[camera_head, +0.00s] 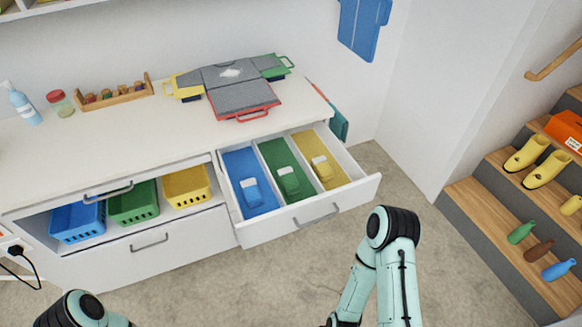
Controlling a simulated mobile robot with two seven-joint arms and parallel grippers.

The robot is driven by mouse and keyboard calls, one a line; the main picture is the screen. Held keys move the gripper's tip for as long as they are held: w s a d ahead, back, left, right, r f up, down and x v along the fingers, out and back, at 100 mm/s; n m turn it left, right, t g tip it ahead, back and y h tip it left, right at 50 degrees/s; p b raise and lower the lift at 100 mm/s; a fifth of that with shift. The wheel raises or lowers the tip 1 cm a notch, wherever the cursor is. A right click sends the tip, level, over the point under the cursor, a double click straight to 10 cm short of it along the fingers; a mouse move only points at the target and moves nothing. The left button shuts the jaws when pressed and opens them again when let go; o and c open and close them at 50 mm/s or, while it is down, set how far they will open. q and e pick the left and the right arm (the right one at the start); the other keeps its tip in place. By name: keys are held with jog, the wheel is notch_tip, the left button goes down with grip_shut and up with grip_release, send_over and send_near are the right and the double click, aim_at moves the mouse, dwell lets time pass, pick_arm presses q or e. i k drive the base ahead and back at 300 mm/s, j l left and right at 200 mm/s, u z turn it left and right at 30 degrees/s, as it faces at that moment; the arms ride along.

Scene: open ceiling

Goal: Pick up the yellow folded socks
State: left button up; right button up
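The yellow folded socks (323,169) lie in the right, yellow-lined compartment of the open drawer (310,219). They look like a small flat bundle with a pale band or label. Green folded socks (289,182) lie in the middle compartment and blue folded socks (252,192) in the left one. My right arm is bent in front of the drawer, at its lower right, apart from it. Its gripper is out of the picture below. Only a joint of my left arm shows at the bottom left, and its gripper is out of view.
The white counter (60,165) holds a folding board (232,82), a bottle (24,106), a jar (60,103) and a wooden rack (115,93). Blue, green and yellow baskets (186,187) sit below it. Wooden steps (490,215) with boots and bottles stand at right. The floor between is clear.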

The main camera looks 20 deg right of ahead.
aim_at(322, 169)
jog(key=l+u, duration=0.25)
jog(key=u, duration=0.15)
jog(key=l+u, duration=0.25)
jog(key=u, duration=0.15)
jog(key=l+u, duration=0.4)
jog(key=k+l+u, duration=0.15)
jog(key=l, duration=0.15)
jog(key=k+l+u, duration=0.2)
jog(key=l+u, duration=0.15)
jog(key=l, duration=0.25)
